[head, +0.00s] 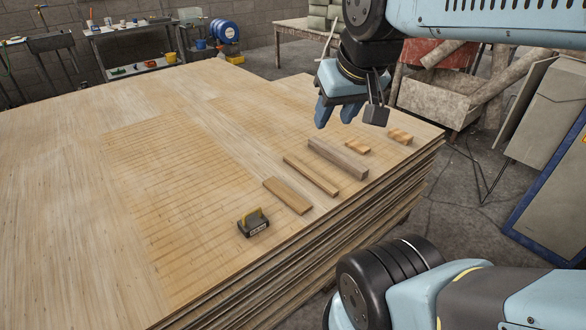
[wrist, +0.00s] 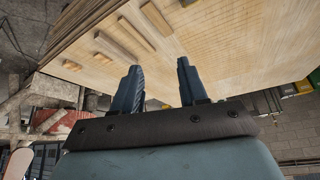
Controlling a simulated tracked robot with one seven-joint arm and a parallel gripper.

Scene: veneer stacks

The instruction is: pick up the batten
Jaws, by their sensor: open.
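Several wooden pieces lie in a row near the right edge of the veneer stack (head: 165,150). The long, narrow strip (head: 311,175) looks most like the batten; it lies flat between a wider flat board (head: 287,195) and a thicker, greyer bar (head: 338,158). The strip also shows at the top of the wrist view (wrist: 157,18). My gripper (head: 335,112) is open and empty, raised above the stack beyond the thick bar. Its two fingers (wrist: 158,68) stand apart in the wrist view with nothing between them. Its height above the stack is hard to tell.
Two short wooden pieces, one (head: 357,146) near the thick bar and one (head: 399,136) by the right corner, lie close by. A black and yellow tape measure (head: 253,222) sits at the row's near end. The stack's left side is clear. A wooden crate (head: 436,105) stands beyond the right corner.

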